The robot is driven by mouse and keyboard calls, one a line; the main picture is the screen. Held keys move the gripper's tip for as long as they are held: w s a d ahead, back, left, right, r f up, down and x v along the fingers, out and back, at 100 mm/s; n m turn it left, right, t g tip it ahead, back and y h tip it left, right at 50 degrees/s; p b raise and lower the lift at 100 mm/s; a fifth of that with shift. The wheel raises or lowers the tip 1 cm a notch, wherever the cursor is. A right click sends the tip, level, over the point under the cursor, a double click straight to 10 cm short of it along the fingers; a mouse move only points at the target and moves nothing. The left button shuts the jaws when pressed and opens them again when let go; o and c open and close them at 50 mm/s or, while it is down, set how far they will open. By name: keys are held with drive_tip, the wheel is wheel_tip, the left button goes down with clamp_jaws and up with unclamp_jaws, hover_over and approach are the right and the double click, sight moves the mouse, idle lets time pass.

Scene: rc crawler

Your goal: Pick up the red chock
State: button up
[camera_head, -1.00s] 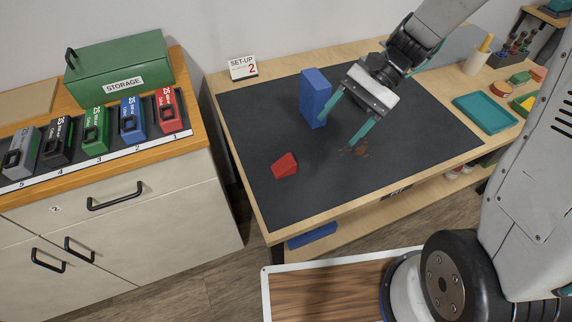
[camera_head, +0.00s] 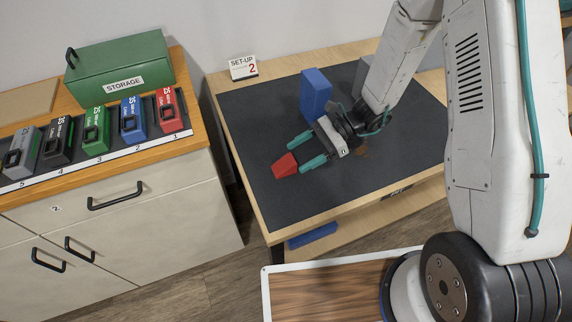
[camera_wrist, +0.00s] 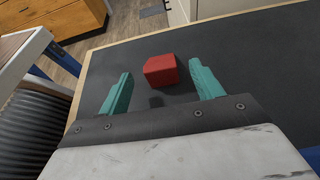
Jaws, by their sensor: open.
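The red chock (camera_head: 285,166) is a small wedge-like block lying on the dark mat (camera_head: 270,200) of the table, toward its left front. My gripper (camera_head: 301,152) is open and low over the mat, with its two teal fingers pointing at the chock. The chock is just beyond or level with the fingertips and no finger is seen gripping it. In the wrist view the chock (camera_wrist: 161,70) shows between and slightly ahead of the two open fingers (camera_wrist: 160,82). Whether a finger touches it cannot be told.
A tall blue block (camera_head: 315,94) stands on the mat behind my gripper. A grey block (camera_head: 361,75) shows partly behind my arm. A set-up sign (camera_head: 243,68) stands at the back left corner. A cabinet (camera_head: 110,205) with numbered batteries stands left. The mat's left front is clear.

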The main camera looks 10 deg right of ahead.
sight(284, 166)
drive_tip(key=shift+x, duration=1.35)
drive_tip(key=c, duration=1.1)
drive_tip(key=shift+r, duration=0.15)
